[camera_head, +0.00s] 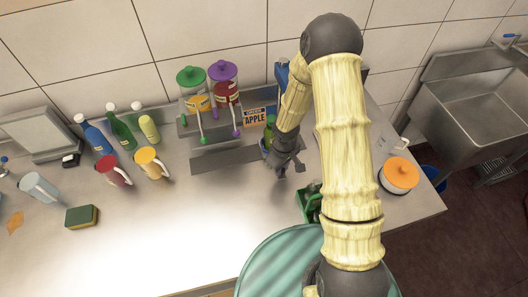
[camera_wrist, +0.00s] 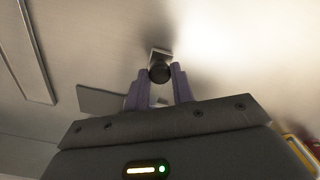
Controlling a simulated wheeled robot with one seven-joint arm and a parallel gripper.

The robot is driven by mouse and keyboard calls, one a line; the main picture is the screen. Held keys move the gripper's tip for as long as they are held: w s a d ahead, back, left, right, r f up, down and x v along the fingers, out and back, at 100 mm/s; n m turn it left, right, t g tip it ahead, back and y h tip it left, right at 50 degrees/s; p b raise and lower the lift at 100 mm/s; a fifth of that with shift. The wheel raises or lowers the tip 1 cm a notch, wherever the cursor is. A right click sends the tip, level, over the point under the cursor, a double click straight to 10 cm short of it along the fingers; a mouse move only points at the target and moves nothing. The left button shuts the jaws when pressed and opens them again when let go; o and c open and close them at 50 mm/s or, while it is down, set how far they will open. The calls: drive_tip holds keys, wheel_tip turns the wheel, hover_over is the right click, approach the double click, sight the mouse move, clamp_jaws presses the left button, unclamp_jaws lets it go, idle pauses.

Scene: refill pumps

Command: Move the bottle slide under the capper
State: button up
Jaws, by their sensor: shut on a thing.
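My gripper (camera_head: 283,170) reaches down to the bench behind my arm in the head view. In the wrist view its purple fingers (camera_wrist: 159,82) are shut on a dark round knob (camera_wrist: 159,73), which sits on a small metal piece (camera_wrist: 160,54). The knob appears to be the slide's handle. A green bottle (camera_head: 269,134) stands just left of my arm, with a blue piece low beside it. A blue upright part (camera_head: 282,72), perhaps the capper, shows behind my arm. My arm hides most of the slide and capper, so I cannot tell how the bottle lines up.
Dispensers with green (camera_head: 191,75) and purple (camera_head: 223,70) lids stand left, by an APPLE sign (camera_head: 255,117). A dark flat strip (camera_head: 222,161) lies before them. A green holder (camera_head: 308,203) and orange-lidded pot (camera_head: 399,173) are right.

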drive_tip(key=shift+w+d+p, duration=0.25)
drive_tip(key=shift+d+p, duration=0.15)
drive_tip(key=shift+d, duration=0.9)
drive_tip(key=shift+w+d+p, duration=0.25)
drive_tip(key=shift+d+p, duration=0.15)
drive_tip(key=shift+d, duration=0.75)
drive_tip(key=shift+w+d+p, duration=0.25)
drive_tip(key=shift+d+p, duration=0.1)
drive_tip(key=shift+d, duration=0.8)
drive_tip(key=o, duration=0.9)
drive_tip(key=shift+a+r, duration=0.1)
wheel_tip(320, 180, up, 12)
drive_tip(key=shift+f+b, duration=0.1)
drive_tip(key=shift+b, duration=0.35)
